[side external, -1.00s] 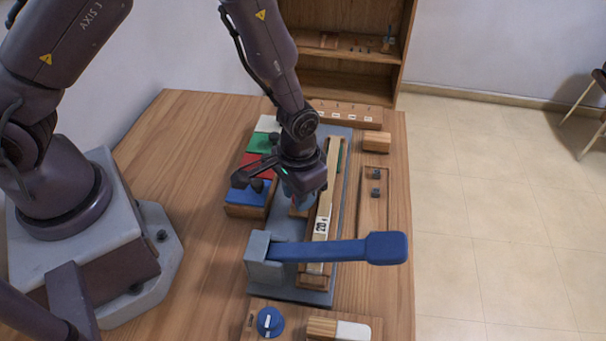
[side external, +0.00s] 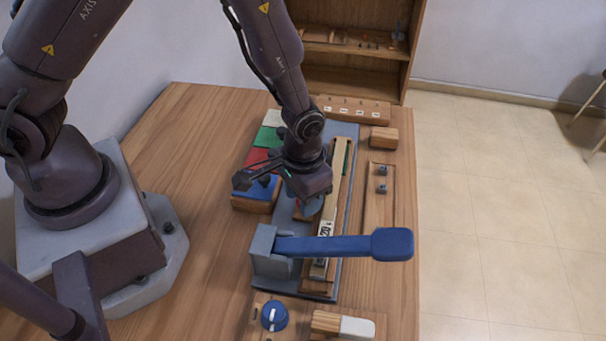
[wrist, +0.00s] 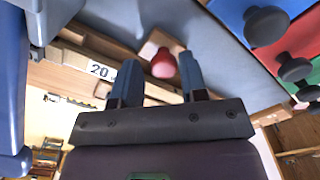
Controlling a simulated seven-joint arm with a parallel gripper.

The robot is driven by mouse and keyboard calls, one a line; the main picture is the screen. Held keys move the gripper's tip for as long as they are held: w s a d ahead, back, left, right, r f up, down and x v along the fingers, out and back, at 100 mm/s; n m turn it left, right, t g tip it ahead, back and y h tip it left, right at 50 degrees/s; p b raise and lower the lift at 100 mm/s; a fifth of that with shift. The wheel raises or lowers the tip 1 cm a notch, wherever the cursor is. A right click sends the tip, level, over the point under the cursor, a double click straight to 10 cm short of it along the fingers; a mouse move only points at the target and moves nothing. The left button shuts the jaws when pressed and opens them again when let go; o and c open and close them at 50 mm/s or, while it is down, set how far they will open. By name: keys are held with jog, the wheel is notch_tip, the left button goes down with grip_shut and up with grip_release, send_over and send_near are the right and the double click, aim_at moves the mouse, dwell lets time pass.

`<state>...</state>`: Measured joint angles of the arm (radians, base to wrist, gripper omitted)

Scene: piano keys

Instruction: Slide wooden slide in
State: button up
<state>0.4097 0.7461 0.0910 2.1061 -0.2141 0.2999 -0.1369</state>
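My gripper (side external: 302,196) is low over the grey base of the device, and its fingertips are partly hidden in the side view. In the wrist view its two blue-grey fingers (wrist: 159,62) stand apart. A rounded red knob (wrist: 163,66) shows between them, with gaps on both sides. The knob sits at a small light wooden piece (wrist: 160,45), which also shows below my gripper in the side view (side external: 304,213) and may be the wooden slide. Beside it runs a long wooden rail (side external: 336,185) with a white "20" label (wrist: 101,70).
A blue lever (side external: 340,246) crosses the device's near end. Red, green and blue drawers (side external: 254,188) with dark knobs stand left of my gripper. A wooden block (side external: 384,138) lies at right. A blue dial (side external: 274,315) is in front.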

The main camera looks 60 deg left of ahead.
notch_tip(320, 180, up, 12)
jog(key=shift+r, duration=0.15)
dwell(0.4)
jog(key=s+a+r+t, duration=0.2)
jog(key=s+a+r, duration=0.3)
jog(key=r, duration=0.4)
jog(key=s+a+r+t, duration=0.3)
jog(key=s+a+r, duration=0.2)
jog(key=s+r, duration=0.2)
notch_tip(320, 180, up, 3)
jog(key=shift+a+f+t, duration=0.2)
jog(key=shift+a+t, duration=0.1)
jog(key=shift+a, duration=0.1)
dwell(0.7)
